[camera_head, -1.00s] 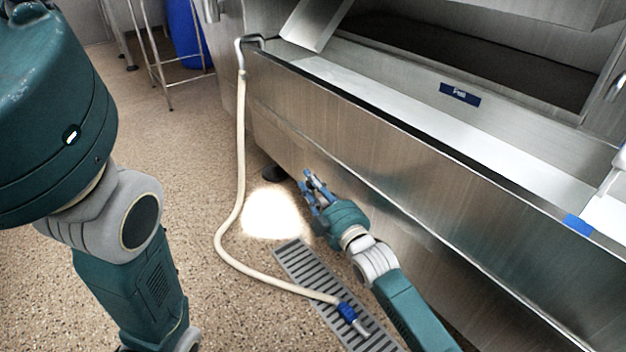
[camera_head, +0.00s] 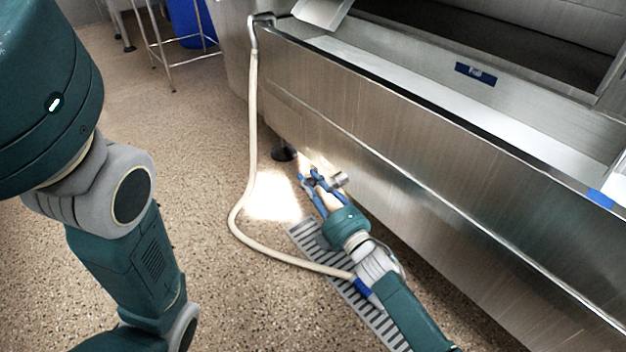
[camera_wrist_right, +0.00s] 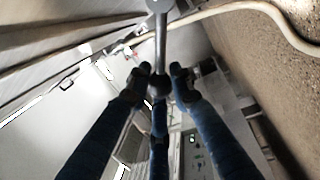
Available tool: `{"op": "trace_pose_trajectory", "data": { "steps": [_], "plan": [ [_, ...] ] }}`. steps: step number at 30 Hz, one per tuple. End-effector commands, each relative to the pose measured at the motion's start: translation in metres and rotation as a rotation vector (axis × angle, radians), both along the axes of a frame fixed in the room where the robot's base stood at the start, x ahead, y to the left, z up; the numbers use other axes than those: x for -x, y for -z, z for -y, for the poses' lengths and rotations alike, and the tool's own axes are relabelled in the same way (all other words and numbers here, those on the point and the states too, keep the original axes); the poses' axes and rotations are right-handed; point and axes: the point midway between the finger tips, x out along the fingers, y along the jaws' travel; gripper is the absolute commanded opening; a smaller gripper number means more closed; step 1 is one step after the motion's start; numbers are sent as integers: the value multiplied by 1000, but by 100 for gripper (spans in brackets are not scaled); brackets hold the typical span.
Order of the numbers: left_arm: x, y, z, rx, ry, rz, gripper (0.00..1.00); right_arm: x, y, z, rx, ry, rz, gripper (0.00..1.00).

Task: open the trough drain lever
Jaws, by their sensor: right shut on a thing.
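The trough (camera_head: 400,150) is a long stainless steel basin along the right of the head view. A short metal drain fitting (camera_head: 341,180) shows low at its front, beside my right gripper (camera_head: 311,178). In the right wrist view, the drain lever (camera_wrist_right: 161,40) is a thin metal rod ending in a dark ball knob (camera_wrist_right: 158,88). My right gripper's blue fingers (camera_wrist_right: 160,80) are shut around the knob end of the lever. The lever is too small to make out in the head view. My left arm is at the left of the head view; its gripper is out of view.
A cream hose (camera_head: 252,130) hangs from the trough's corner and runs over the floor to a blue connector (camera_head: 362,288). A slotted floor drain (camera_head: 310,240) lies under my right arm. A metal stand (camera_head: 160,40) and blue barrel (camera_head: 190,22) are behind. The left floor is clear.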

Motion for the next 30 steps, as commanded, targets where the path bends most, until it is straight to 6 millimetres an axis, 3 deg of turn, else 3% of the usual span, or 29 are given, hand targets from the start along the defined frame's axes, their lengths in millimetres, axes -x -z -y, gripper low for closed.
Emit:
{"op": "trace_pose_trajectory", "data": {
  "steps": [9, 25, 26, 28, 30],
  "plan": [
    [0, 6, -1, 1, 2, -4, 40, 3, 11, -3, -2, -2, -6, 0],
    [-2, 6, 0, 1, 2, -8, 40, 3, 13, -3, -4, -2, -8, 0],
    [-2, 6, 0, 1, 2, -8, 40, 3, 13, -3, -3, -2, -8, 28],
    [-2, 6, 0, 1, 2, -9, 40, 3, 12, -3, -3, -1, -8, 41],
    [-3, 6, 0, 1, 1, -10, 40, 2, 12, -3, -3, -1, -6, 41]
  ]
}}
